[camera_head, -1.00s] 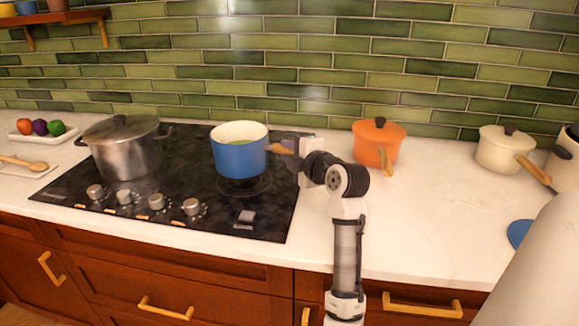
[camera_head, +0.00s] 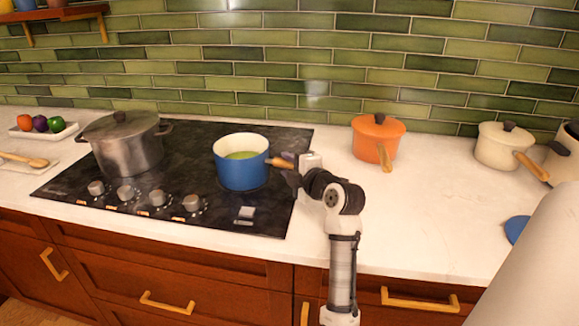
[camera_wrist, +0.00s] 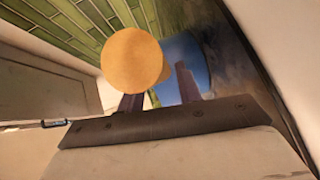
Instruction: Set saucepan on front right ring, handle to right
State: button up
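The blue saucepan (camera_head: 241,170) has a cream inside with green contents. It sits upright at the front right of the black hob (camera_head: 197,215), over the ring there, and appears to rest on it. Its wooden handle (camera_head: 281,163) points right. My gripper (camera_head: 290,170) is at the handle, right of the pan, with its fingers around the handle. In the wrist view the handle's round end (camera_wrist: 134,60) sits between the two dark fingers, with the blue pan wall (camera_wrist: 187,62) behind. The ring under the pan is hidden.
A steel lidded pot (camera_head: 124,145) stands on the hob's left side. Knobs (camera_head: 157,197) line the hob's front left. An orange lidded pan (camera_head: 377,139) and a cream lidded pan (camera_head: 505,146) stand on the counter (camera_head: 430,205) to the right. The counter between them is mostly clear.

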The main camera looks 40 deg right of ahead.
jog(key=shift+o, duration=0.9)
jog(key=shift+r, duration=0.1)
jog(key=shift+r, duration=0.1)
jog(key=b+v, duration=0.3)
jog(key=v, duration=0.9)
